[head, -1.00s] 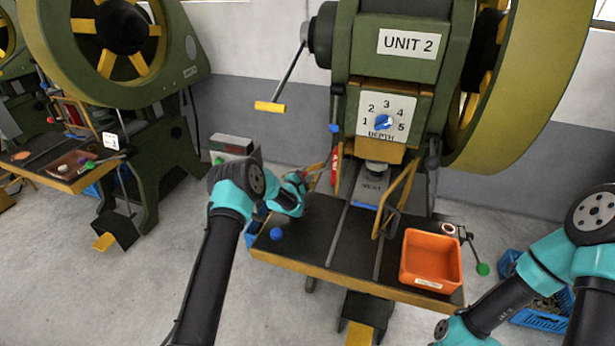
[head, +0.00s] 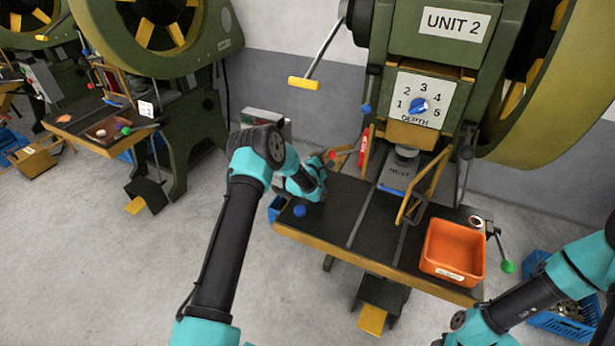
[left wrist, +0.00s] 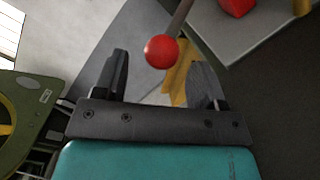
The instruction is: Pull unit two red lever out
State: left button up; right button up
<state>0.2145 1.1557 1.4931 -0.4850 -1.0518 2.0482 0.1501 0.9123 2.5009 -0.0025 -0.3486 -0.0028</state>
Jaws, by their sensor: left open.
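The unit two press (head: 440,80) stands at the centre right in the head view, with "UNIT 2" on its front. Its red lever knob (head: 331,154) shows just past my left gripper (head: 325,165), at the left side of the press bed. In the left wrist view, the red ball knob (left wrist: 161,51) sits on a thin grey rod that runs up and to the right. My left gripper (left wrist: 163,75) is open, its fingers on either side of the knob in the picture. No grip on the knob shows. My right gripper is out of view.
An orange bin (head: 453,250) sits on the right of the press bed (head: 335,215). A blue knob (head: 300,210) is at its left front. A yellow-handled lever (head: 304,83) hangs at upper left. A green-knobbed lever (head: 507,266) is at right. Open floor lies left.

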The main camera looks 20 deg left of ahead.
pick_arm(q)
jog(key=v, duration=1.3)
jog(key=shift+s+a, duration=0.2)
jog(key=shift+s, duration=0.15)
